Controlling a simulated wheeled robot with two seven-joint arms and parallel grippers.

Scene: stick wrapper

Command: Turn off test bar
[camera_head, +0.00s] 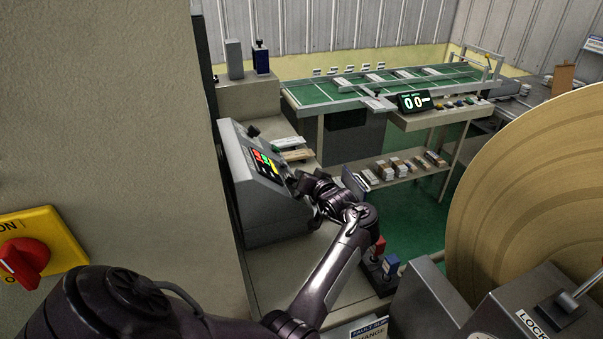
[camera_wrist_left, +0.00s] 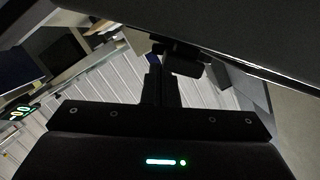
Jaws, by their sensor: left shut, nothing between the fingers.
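A grey control box (camera_head: 240,150) stands on the bench beside the beige wall. Its sloped face carries a display (camera_head: 265,163) with red, green and yellow blocks. No part is clearly labelled as the test bar. My left gripper (camera_head: 293,182) is at the lower right edge of that face; its tips are hard to make out there. In the left wrist view my fingers (camera_wrist_left: 160,82) are shut and empty. A small black block (camera_wrist_left: 184,60) sits right beside their tips, under a dark grey surface (camera_wrist_left: 220,25); I cannot tell whether they touch. My right gripper is not in view.
A yellow plate with a red rotary switch (camera_head: 25,260) is at left. A large tan roll (camera_head: 530,200) fills the right side. A green conveyor table (camera_head: 390,85) and a counter display (camera_head: 413,102) are behind.

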